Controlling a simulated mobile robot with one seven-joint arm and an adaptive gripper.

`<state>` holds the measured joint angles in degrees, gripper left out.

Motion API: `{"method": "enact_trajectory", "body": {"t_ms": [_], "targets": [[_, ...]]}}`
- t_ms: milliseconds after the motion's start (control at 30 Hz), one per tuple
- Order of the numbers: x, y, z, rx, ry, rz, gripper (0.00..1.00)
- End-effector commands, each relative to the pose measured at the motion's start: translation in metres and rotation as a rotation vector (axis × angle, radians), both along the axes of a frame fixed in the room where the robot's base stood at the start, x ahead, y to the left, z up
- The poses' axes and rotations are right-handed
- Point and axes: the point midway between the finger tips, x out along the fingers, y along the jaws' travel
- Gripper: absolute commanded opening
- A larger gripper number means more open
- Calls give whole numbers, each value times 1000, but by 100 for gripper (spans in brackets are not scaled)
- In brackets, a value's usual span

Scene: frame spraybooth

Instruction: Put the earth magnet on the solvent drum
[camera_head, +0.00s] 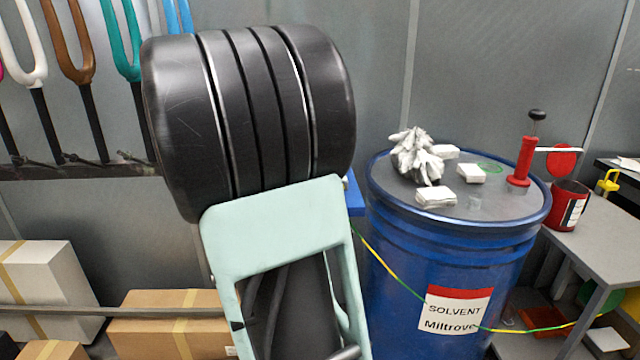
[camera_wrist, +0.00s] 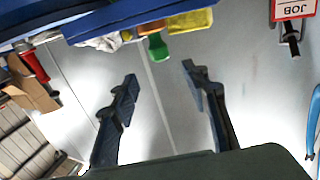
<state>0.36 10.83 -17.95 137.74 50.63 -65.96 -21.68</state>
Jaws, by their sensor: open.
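The solvent drum (camera_head: 395,290) is a blue drum with a red and white label, standing right of my arm in the head view. On its grey lid (camera_head: 500,205) lie a crumpled white cloth (camera_head: 415,160), several small white pads and a red pump (camera_head: 522,160). I cannot make out the earth magnet with certainty. A yellow-green cable (camera_head: 390,270) sags across the drum's front. My gripper (camera_wrist: 160,85) is open and empty in the wrist view, its fingers spread below a green object (camera_wrist: 157,46). My arm hides the gripper in the head view.
A blue surface (camera_wrist: 140,18) with a yellow object (camera_wrist: 190,23) spans the wrist view's top. A grey bench (camera_head: 600,230) with a red can (camera_head: 566,205) stands right of the drum. Cartons (camera_head: 165,325) lie at lower left; bicycle forks (camera_head: 70,50) hang on the wall.

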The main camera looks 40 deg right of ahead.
Motion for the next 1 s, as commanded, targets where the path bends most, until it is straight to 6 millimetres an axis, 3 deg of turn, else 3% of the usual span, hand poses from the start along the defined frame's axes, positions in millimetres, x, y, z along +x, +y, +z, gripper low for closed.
{"method": "enact_trajectory", "body": {"t_ms": [200,433,700,1000], "targets": [[15,-32,0,0,1,-3,42],[24,-47,-1,1,3,-2,42],[43,-80,-3,0,4,-2,42],[45,-85,-2,1,3,-1,42]]}}
